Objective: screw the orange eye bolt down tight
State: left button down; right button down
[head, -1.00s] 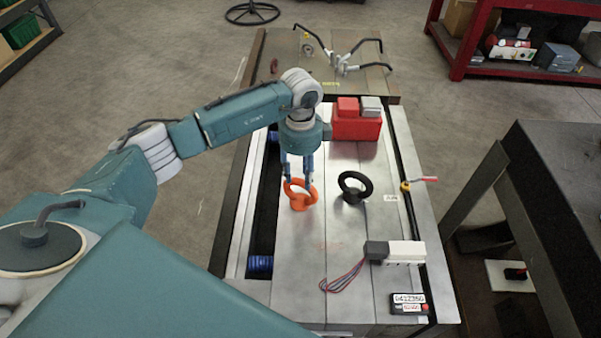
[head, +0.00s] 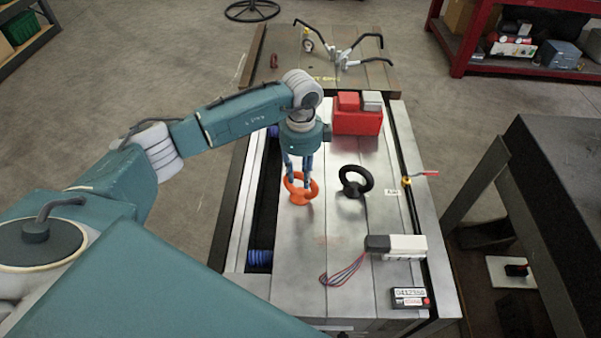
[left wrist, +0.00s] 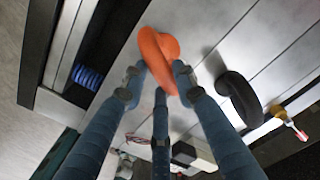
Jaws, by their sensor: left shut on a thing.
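The orange eye bolt (head: 300,198) stands upright on the grey mould base (head: 325,220), left of the black eye bolt. My left gripper (head: 299,182) reaches down from above with its fingers shut on the ring. In the left wrist view the orange eye bolt (left wrist: 157,45) lies between the fingertips of my left gripper (left wrist: 158,82). The underside of the bolt is hidden, so I cannot tell how its collar sits on the plate. My right gripper is out of view.
A black eye bolt (head: 356,181) stands close by on the right. A red block (head: 357,122) is behind. A grey and white connector (head: 396,246) with wires and a small labelled box (head: 410,298) lie in front. A dark table (head: 560,180) stands to the right.

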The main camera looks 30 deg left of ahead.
pick_arm(q)
jog(key=shift+w+a+r, duration=0.15)
jog(key=shift+w+r, duration=0.25)
jog(key=shift+w, duration=0.2)
jog(key=c, duration=1.3)
grip_release()
jog(key=shift+a+r+m, duration=0.1)
jog(key=shift+m, duration=0.4)
jog(key=shift+f, duration=0.2)
jog(key=shift+s+f, duration=0.15)
jog(key=shift+s, duration=0.05)
jog(key=shift+s+f, duration=0.15)
notch_tip(320, 180, up, 5)
jog(key=p, duration=0.3)
